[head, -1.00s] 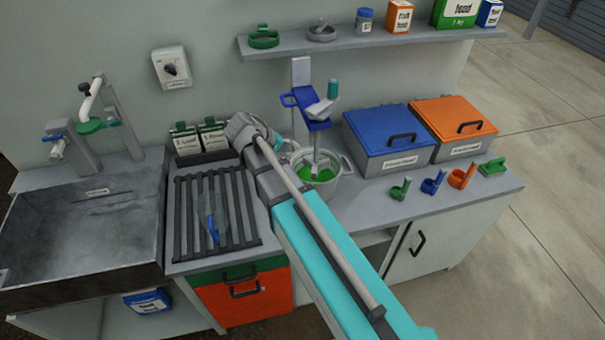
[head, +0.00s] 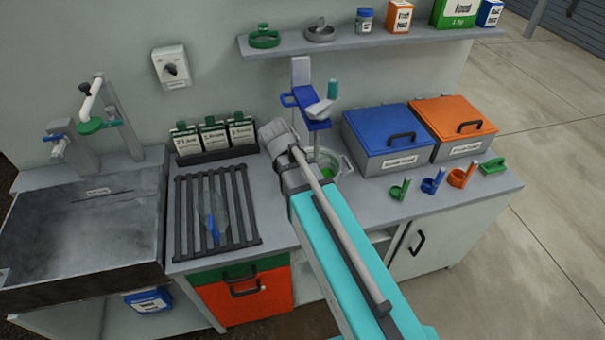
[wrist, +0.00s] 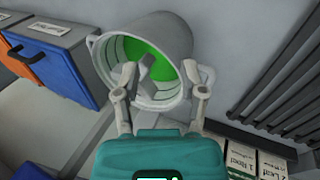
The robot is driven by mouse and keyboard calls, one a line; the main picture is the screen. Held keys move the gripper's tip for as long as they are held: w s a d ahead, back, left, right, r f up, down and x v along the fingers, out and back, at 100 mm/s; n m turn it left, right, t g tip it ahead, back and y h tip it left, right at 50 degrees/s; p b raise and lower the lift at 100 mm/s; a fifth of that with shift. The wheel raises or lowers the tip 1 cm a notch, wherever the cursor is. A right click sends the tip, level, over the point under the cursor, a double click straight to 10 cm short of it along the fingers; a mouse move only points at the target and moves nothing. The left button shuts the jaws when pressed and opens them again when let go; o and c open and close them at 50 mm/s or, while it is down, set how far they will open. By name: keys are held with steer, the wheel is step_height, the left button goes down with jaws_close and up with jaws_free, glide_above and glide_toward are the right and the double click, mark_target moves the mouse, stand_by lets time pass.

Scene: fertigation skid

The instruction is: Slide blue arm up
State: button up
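The blue arm (head: 312,110) sits on a grey upright post against the back wall, above the pot, with a grey and teal part on it. A grey shaft runs down from it. The metal pot (wrist: 180,35) holds green liquid; in the head view the pot (head: 346,172) is partly hidden by my arm. My gripper (wrist: 162,85) is open in the wrist view, its two fingers spread at the pot's mouth. A pale grey piece shows between them; I cannot tell if they touch it. The blue arm is not recognisable in the wrist view.
A blue-lidded box (head: 385,135) and an orange-lidded box (head: 455,125) stand right of the pot. Small coloured holders line the front right. A black rack (head: 183,215), a card holder (head: 217,154) and the sink (head: 85,240) lie left. A shelf (head: 370,42) hangs above.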

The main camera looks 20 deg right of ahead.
steer(key=shift+w, duration=0.1)
steer(key=w+h+b, duration=0.2)
steer(key=w, duration=0.1)
steer(key=w+n+t+h+b, duration=0.1)
steer(key=w+h+b, duration=0.1)
steer(key=w, duration=0.1)
steer(key=shift+a, duration=0.15)
steer(key=w+a+r+n+t+h+b, duration=0.1)
steer(key=w+a+r+t+h+b, duration=0.1)
steer(key=w+h+b, duration=0.15)
steer(key=n+t+h+b, duration=0.2)
steer(key=t+h+b, duration=0.2)
steer(key=h, duration=0.3)
glide_toward(282, 99)
steer(key=v, duration=0.4)
steer(key=shift+s+d+f+y, duration=0.15)
steer(key=shift+s+d+y, duration=0.05)
steer(key=shift+y, duration=0.05)
steer(key=p+x, duration=0.2)
steer(key=x, duration=1.1)
steer(key=shift+w+d, duration=0.25)
steer(key=shift+d, duration=0.05)
